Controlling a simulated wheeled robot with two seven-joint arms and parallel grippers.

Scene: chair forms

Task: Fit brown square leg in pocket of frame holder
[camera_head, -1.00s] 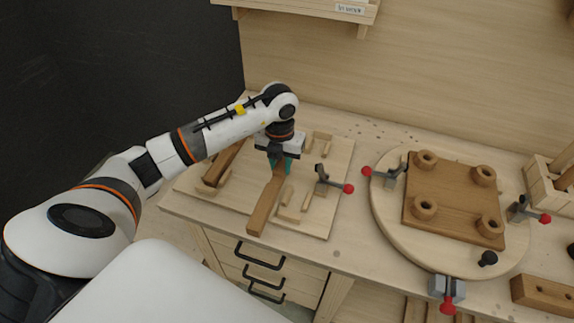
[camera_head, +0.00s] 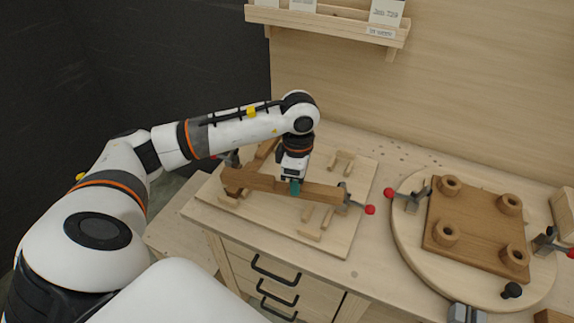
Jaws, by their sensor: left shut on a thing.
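My left gripper (camera_head: 294,187) is shut on the brown square leg (camera_head: 256,182), gripping it right of its middle. The leg lies crosswise in the picture, over the pale frame holder board (camera_head: 337,240). Its right end is by the toggle clamp with a red tip (camera_head: 370,210). Pale blocks on the board form pockets, such as the one at the front (camera_head: 308,233). Another brown piece (camera_head: 264,150) lies behind the leg, partly hidden. I cannot tell whether the held leg touches the board. My right gripper is not in view.
On the right, a round pale turntable (camera_head: 408,237) carries a brown square seat (camera_head: 470,228) with several ring sockets. Clamps with red tips stand around it. A shelf with labels (camera_head: 340,25) hangs on the back wall. Drawers with black handles (camera_head: 275,268) are below the bench.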

